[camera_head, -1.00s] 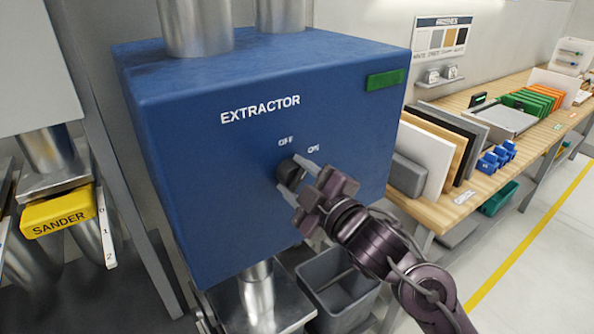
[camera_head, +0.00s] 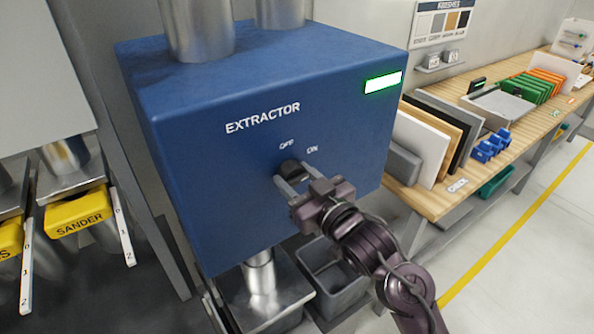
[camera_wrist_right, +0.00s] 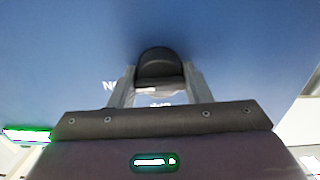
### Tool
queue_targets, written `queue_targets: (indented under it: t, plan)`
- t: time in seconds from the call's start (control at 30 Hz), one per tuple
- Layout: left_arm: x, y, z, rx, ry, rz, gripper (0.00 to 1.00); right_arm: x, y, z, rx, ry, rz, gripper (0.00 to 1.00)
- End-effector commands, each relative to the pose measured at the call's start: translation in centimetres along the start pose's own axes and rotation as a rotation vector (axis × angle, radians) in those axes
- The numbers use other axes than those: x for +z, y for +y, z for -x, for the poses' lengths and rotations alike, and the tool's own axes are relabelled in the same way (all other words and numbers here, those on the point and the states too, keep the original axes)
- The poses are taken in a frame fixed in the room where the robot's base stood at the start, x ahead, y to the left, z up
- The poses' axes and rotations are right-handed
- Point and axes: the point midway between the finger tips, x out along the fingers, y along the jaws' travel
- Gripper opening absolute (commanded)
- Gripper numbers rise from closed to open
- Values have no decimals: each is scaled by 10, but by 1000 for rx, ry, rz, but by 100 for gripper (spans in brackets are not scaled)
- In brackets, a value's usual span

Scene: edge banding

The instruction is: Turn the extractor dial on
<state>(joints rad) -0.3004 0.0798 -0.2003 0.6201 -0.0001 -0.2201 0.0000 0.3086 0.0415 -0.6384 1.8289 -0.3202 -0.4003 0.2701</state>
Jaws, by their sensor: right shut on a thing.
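The blue extractor box (camera_head: 190,185) has a black dial (camera_head: 293,171) on its front, below the printed OFF and ON marks. My right gripper (camera_head: 291,184) is at the dial with a finger on each side, shut on it. In the right wrist view the black dial (camera_wrist_right: 158,68) sits between the two grey fingertips (camera_wrist_right: 158,82). The indicator (camera_head: 382,82) at the box's upper right is lit bright white-green. The dial's pointer is too small to read. My left gripper is not in view.
A grey bin (camera_head: 335,277) is below the box. The floor at right is clear.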

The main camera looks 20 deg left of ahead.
Motion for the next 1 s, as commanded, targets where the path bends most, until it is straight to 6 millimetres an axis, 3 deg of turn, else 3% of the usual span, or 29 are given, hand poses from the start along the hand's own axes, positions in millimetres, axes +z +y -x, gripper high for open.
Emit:
queue_targets:
  t: [0.77,0.8,0.93,1.0]
  plan:
    - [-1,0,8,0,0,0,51,2,0,0,0,-3,-100,21]
    - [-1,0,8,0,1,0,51,2,0,0,0,-3,-100,48]
    - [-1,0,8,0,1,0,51,1,0,0,0,-2,-99,65]
    - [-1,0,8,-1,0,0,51,1,0,0,0,-2,-99,66]
